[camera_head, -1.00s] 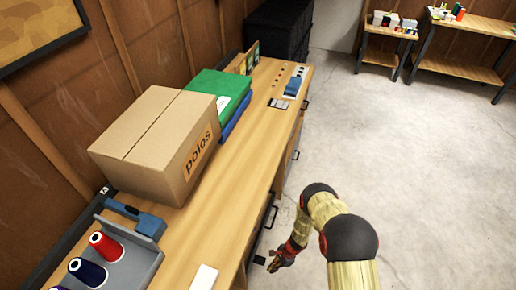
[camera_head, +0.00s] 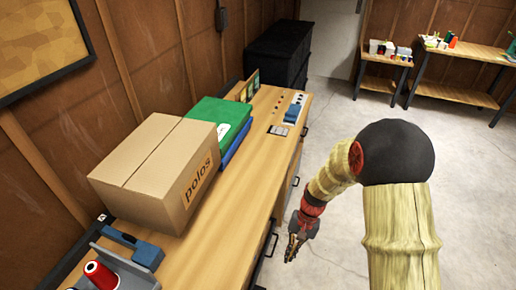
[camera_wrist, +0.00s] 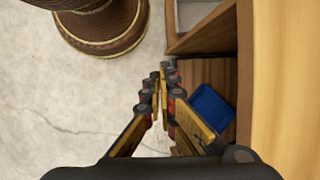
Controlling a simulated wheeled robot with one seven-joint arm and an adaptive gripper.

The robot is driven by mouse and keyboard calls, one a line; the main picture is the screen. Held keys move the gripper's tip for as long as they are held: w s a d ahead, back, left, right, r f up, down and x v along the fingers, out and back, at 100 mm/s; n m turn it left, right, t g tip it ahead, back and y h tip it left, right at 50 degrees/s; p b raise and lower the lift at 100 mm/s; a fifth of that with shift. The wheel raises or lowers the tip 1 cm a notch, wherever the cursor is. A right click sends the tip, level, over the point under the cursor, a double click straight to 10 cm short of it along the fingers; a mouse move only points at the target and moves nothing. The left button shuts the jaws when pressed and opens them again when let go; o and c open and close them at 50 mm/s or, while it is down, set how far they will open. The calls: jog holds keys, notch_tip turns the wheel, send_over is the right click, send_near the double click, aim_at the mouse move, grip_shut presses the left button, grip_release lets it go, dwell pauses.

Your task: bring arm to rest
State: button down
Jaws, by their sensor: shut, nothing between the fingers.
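My arm is in the head view, with my gripper (camera_head: 291,256) hanging low beside the front of the wooden workbench, over the concrete floor. The wrist view shows my gripper (camera_wrist: 161,75) pointing down, its fingers shut together and empty. The floor is below it on the left. The workbench's open side, with a wooden shelf and a blue bin (camera_wrist: 211,107), is close on the right. My gripper appears apart from the bench.
The workbench (camera_head: 240,215) carries a cardboard box (camera_head: 160,172) marked "polos", green (camera_head: 219,117) and blue folded items, and a thread rack with a red spool (camera_head: 101,275). A black cabinet (camera_head: 279,58) stands behind. Open floor (camera_head: 345,115) lies to the right; small tables stand far back.

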jog(key=s+d+r+n+t+h, duration=0.1)
jog(key=s+d+r+t, duration=0.1)
jog(key=r, duration=0.9)
jog(key=s+d+r+n+t+h, duration=0.1)
jog(key=s+d+r+t, duration=0.2)
jog(key=s+r, duration=0.4)
jog(key=s+d+r+n+t, duration=0.1)
jog(key=s+r+t, duration=0.3)
jog(key=r, duration=1.2)
jog(key=shift+s+d+r+n+h, duration=0.25)
jog(key=shift+s+d+n+h, duration=0.25)
jog(key=shift+d, duration=0.4)
jog(key=shift+s, duration=0.1)
